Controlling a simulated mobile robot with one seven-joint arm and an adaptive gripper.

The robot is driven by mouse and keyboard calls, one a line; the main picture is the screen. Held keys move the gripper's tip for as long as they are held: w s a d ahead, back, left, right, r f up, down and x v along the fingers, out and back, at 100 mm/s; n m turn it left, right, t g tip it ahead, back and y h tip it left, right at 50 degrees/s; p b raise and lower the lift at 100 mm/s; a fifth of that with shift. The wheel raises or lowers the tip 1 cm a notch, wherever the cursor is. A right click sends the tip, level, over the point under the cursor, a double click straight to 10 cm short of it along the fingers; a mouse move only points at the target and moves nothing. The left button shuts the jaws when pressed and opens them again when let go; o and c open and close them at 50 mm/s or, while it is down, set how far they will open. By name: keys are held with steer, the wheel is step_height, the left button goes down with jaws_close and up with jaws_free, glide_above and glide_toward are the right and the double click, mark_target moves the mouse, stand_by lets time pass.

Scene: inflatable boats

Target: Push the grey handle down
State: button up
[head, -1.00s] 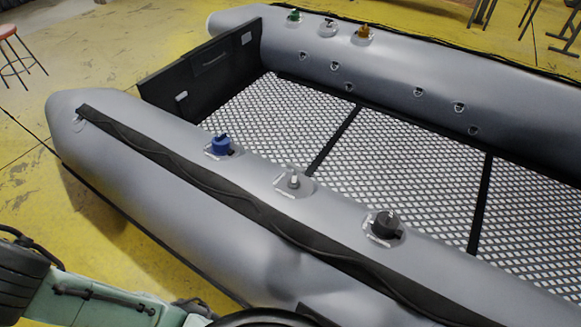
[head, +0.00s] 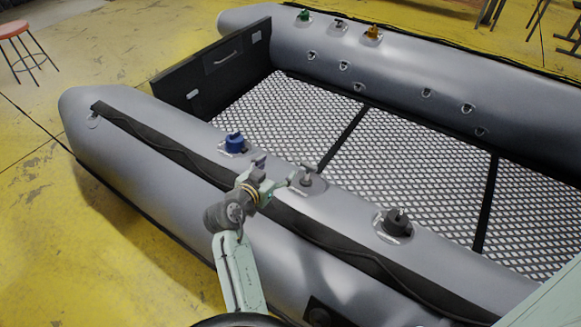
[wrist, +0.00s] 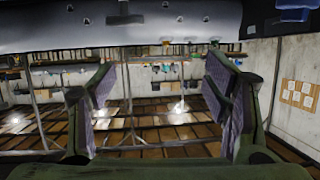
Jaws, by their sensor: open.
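The grey handle (head: 306,178) stands on the near grey tube of the inflatable boat, between a blue valve (head: 235,143) and a dark grey valve (head: 396,222). My gripper (head: 274,176) is above the near tube, just left of the grey handle in the head view. Its fingers are spread with nothing between them; contact with the handle cannot be told. In the wrist view my open gripper (wrist: 162,100) frames the room, which looks upside down. A dark T-shaped handle (wrist: 124,17), apparently the grey one, shows at the top edge, with a blue part (wrist: 292,12) at top right.
The far tube (head: 440,85) carries a green valve (head: 304,15), a small grey one (head: 339,23) and an orange one (head: 373,33). A dark transom board (head: 215,70) closes the left end. A red stool (head: 14,29) stands far left on the open yellow floor.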

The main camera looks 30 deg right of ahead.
mark_target(308, 166)
steer(key=shift+m+g, duration=0.5)
steer(key=shift+g, duration=0.3)
steer(key=d+f, duration=0.2)
steer(key=d, duration=0.1)
steer(key=w+d+f+p, duration=0.1)
steer(key=d+f, duration=0.1)
steer(key=d, duration=0.2)
steer(key=w+d+f+p, duration=0.1)
steer(key=d+f, duration=0.1)
steer(key=d, duration=0.2)
steer(key=shift+w+f, duration=0.1)
steer(key=shift+f, duration=0.2)
steer(key=shift+c, duration=0.2)
